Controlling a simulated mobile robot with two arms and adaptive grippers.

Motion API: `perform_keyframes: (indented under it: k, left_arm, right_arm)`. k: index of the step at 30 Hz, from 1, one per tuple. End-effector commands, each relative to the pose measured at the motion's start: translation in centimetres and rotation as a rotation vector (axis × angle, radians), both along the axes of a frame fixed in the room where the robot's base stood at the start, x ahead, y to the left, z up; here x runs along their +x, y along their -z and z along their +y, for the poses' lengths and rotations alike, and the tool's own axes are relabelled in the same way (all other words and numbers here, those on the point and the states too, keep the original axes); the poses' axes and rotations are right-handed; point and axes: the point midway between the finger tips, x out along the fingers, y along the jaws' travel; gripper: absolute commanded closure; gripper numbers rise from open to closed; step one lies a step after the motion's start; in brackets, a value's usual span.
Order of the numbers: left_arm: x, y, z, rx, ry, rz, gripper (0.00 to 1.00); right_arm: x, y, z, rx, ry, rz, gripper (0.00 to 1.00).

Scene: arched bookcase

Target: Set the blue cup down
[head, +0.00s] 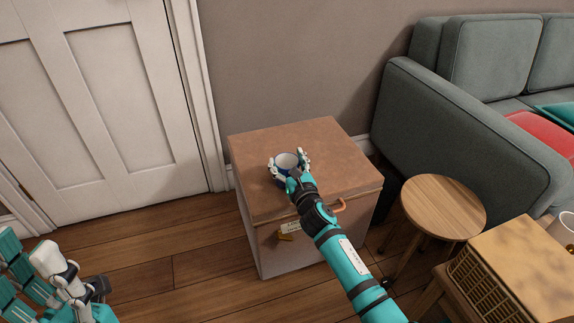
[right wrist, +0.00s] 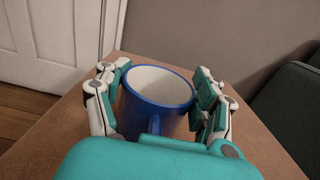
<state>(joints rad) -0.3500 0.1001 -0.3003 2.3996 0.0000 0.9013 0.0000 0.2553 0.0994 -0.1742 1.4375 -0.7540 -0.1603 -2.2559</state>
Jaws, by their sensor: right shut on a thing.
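The blue cup (head: 286,163) with a white inside is upright over the brown top of a box-like cabinet (head: 328,141). My right gripper (head: 289,164) is shut on the cup, with a finger on each side of it. In the right wrist view the blue cup (right wrist: 156,90) sits between the fingers of my right gripper (right wrist: 158,100), its handle toward the palm. I cannot tell whether the cup's base touches the cabinet top. My left arm's hand (head: 62,275) shows at the lower left; its fingertips are not clear.
A round wooden stool (head: 443,205) stands right of the cabinet, before a grey sofa (head: 440,130). A wooden table with a radio-like box (head: 515,265) and a white mug (head: 563,226) is at the lower right. A white door (head: 100,100) is at the left. The cabinet top around the cup is clear.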

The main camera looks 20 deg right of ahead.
Motion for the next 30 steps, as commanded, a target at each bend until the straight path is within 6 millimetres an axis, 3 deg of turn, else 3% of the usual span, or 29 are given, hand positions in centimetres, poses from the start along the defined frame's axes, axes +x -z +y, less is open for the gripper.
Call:
perform_keyframes:
  k: [10, 11, 16, 27, 30]
  left_arm:
    - [0.0, 0.3, 0.0, 0.0, 0.0, 0.0, 0.6]
    - [0.0, 0.2, 0.0, 0.0, 0.0, 0.0, 0.6]
    - [0.0, 0.2, 0.0, 0.0, 0.0, 0.001, 0.6]
    - [0.0, -0.3, 0.0, 0.0, 0.001, 0.002, 0.6]
    - [0.2, -0.6, -0.1, 0.004, 0.0, 0.011, 0.6]
  right_arm:
    - [0.0, 0.3, 0.0, 0.0, -0.001, -0.002, 0.89]
    - [0.0, 0.2, 0.0, 0.0, 0.0, 0.0, 0.29]
    - [0.0, 0.2, 0.0, 0.0, 0.0, 0.0, 0.07]
    - [0.0, -0.4, 0.0, 0.0, 0.0, -0.001, 0.05]
    - [-1.3, -0.1, 0.0, 0.0, 0.0, 0.002, 0.05]
